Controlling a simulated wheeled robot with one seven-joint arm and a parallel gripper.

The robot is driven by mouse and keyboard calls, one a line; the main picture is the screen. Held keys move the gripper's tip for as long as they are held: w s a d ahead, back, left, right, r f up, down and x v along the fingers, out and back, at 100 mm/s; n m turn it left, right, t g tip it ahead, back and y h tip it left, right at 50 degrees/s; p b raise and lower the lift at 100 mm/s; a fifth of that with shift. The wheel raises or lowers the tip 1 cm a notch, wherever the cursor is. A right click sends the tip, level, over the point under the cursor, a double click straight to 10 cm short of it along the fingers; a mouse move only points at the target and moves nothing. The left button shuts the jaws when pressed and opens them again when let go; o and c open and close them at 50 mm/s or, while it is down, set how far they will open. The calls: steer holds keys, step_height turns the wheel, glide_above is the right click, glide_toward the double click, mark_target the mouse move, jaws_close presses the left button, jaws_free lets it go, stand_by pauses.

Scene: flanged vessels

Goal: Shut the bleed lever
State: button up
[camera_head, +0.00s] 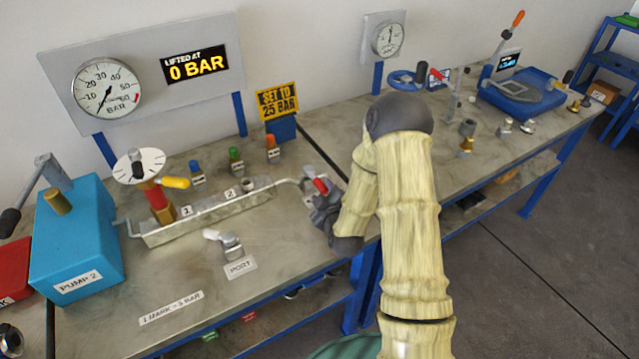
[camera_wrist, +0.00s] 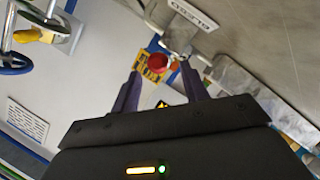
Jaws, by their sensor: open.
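The bleed lever (camera_head: 320,186) is a short red handle at the right end of the metal channel on the bench. In the wrist view its red end (camera_wrist: 158,62) shows between my two dark fingers, near a metal fitting and the label (camera_wrist: 193,14). My gripper (camera_head: 326,208) is right at the lever, and its dark jaws and wrist cover the lower part of the fitting. The jaws (camera_wrist: 161,82) are open, one on each side of the red end. Whether either finger touches it cannot be told.
The metal channel (camera_head: 210,217) runs left from the lever, with a gauge post and yellow lever (camera_head: 174,183) on it. A blue pump (camera_head: 80,250) stands far left. The display (camera_head: 195,65) reads 0 BAR. A "SET TO 25 BAR" sign (camera_head: 277,101) stands behind. The front bench is partly clear.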

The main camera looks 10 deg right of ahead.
mark_target(317, 182)
steer(key=p+x, duration=0.1)
steer(key=x, duration=0.4)
steer(key=shift+d, duration=0.1)
steer(key=shift+s, duration=0.1)
jaws_close()
